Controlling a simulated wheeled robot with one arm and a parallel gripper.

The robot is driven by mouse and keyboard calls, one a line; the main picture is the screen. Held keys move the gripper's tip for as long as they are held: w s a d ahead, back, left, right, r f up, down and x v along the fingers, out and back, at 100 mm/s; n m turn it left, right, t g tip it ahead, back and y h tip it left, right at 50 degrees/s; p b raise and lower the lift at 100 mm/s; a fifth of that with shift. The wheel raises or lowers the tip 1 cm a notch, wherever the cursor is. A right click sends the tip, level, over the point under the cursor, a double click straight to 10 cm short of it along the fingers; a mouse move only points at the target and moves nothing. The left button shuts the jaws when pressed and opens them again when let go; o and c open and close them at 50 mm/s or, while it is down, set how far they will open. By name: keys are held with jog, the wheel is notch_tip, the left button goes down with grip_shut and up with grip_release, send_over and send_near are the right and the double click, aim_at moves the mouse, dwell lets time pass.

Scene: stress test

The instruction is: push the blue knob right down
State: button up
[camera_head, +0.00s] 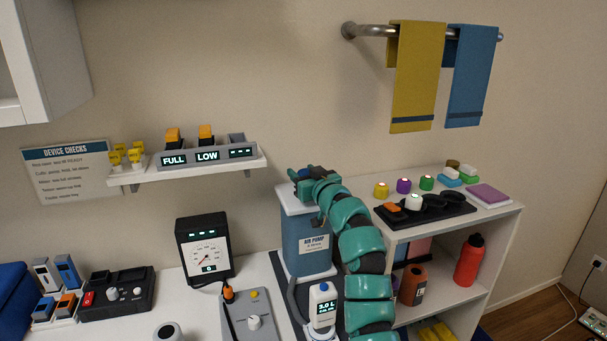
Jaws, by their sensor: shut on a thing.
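The air pump (306,243) is a blue box with a white top (287,203) and stands on the counter in the middle. My arm reaches up in front of it from the bottom. My gripper (306,174) is over the pump's top, shut on the blue knob (302,172), of which only a small blue part shows. The fingers and the knob's shaft are mostly hidden by my own wrist, so I cannot tell how far the knob stands above the top. A small white unit (323,305) in front of the pump reads 3.0 L.
A gauge (208,250) and a grey control box (251,317) stand left of the pump. A wall shelf (190,172) with displays is behind them. A shelf unit right of my arm holds a black tray (455,213), colored knobs and a red bottle (469,260).

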jog(key=o, duration=1.4)
jog(key=shift+f, duration=0.45)
jog(key=shift+r, duration=0.1)
jog(key=shift+r, duration=0.1)
jog(key=b+v, duration=0.3)
jog(key=v, duration=1.4)
jog(key=shift+s+b, duration=0.2)
jog(key=shift+b, duration=0.15)
